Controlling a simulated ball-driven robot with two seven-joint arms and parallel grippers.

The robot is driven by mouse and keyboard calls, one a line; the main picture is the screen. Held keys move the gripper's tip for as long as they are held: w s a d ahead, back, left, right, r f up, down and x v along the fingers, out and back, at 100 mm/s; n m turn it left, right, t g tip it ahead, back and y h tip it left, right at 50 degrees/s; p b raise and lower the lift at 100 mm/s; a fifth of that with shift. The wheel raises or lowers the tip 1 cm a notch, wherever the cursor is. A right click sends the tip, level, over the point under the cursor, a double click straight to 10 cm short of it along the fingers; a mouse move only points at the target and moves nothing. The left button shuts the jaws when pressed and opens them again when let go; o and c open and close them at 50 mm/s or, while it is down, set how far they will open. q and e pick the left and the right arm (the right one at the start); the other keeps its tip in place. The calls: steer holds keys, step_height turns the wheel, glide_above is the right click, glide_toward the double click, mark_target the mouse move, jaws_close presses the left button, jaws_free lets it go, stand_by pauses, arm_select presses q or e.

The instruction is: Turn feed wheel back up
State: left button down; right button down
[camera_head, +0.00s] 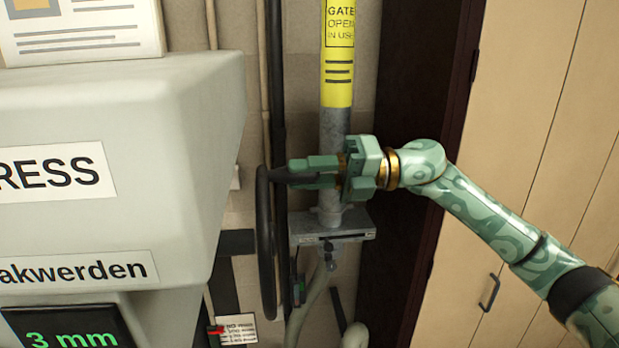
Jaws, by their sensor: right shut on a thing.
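The feed wheel (267,255) is a dark, upright ring seen nearly edge-on, to the right of the grey press. My right gripper (276,176) reaches in from the right with its fingers pointing left. It is shut on the wheel's rim near the top. The fingertips overlap the rim, so the exact grip is partly hidden. The wheel's hub and far side cannot be made out. My left gripper is not in view.
The grey press housing (120,120) fills the left, with a display (65,328) reading "3 mm". A grey pipe with a yellow label (338,60) stands behind my right gripper, above a metal bracket (335,230). A tan cabinet (520,130) stands at right.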

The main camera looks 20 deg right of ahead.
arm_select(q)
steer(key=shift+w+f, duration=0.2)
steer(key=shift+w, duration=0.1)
arm_select(e)
steer(key=shift+w+d, duration=0.15)
steer(key=shift+w, duration=0.6)
steer(key=shift+f, duration=0.1)
steer(key=c, duration=1.2)
jaws_free()
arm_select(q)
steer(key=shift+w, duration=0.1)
arm_select(e)
steer(key=shift+o, duration=0.2)
steer(key=shift+w, duration=0.15)
arm_select(q)
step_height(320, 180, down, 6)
steer(key=b, duration=0.6)
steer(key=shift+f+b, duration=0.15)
steer(key=shift+b, duration=0.15)
arm_select(e)
steer(key=s+d, duration=0.3)
steer(key=d, duration=1.3)
steer(key=shift+s, duration=0.1)
